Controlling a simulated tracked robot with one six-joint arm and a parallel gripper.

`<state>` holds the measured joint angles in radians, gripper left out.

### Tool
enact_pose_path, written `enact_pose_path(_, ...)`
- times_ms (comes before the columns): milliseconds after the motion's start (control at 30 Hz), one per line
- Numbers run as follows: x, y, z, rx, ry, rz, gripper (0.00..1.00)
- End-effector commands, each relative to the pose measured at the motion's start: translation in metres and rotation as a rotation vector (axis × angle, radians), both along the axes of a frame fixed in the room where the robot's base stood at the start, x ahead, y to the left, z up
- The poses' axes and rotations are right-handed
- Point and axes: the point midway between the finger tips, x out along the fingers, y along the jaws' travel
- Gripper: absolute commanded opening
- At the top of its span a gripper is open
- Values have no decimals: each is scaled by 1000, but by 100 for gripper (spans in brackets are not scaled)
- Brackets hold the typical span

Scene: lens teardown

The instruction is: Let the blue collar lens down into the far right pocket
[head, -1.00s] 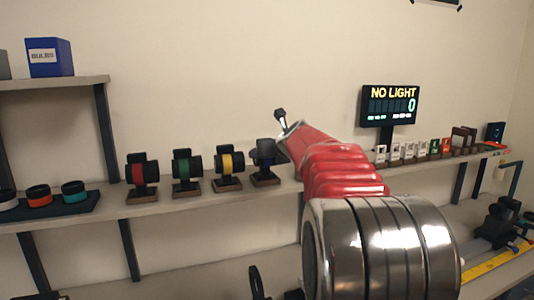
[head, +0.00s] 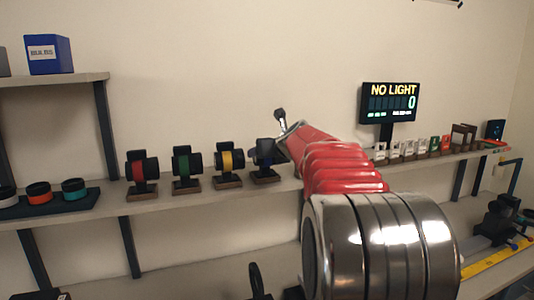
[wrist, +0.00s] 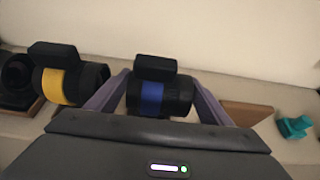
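The blue collar lens (wrist: 152,96) is a black barrel with a blue band and a dark block on top. It lies level between the two purple-grey fingers of my gripper (wrist: 160,92), which press against its two ends. In the head view the lens (head: 265,153) is at the right end of the lens row, at or just above a wooden stand (head: 265,177). Part of that stand shows right of the lens in the wrist view (wrist: 247,113). My gripper and arm partly cover the lens in the head view. I cannot tell whether it touches the pocket.
The yellow collar lens (wrist: 68,82) sits in its stand close left of my left finger. Green (head: 186,165) and red (head: 141,171) collar lenses stand further left. A small teal object (wrist: 293,126) lies to the right. The display (head: 390,104) reads "NO LIGHT".

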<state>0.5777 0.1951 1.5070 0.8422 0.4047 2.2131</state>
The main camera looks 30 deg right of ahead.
Motion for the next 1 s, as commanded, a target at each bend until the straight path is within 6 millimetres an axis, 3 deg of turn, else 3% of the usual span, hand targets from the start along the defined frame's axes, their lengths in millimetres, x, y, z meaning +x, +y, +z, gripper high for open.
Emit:
enact_pose_path(200,0,0,-1,1,2,1,89)
enact_pose_path(567,-3,1,-1,2,3,1,89)
enact_pose_path(1000,-45,11,18,1,1,-1,89)
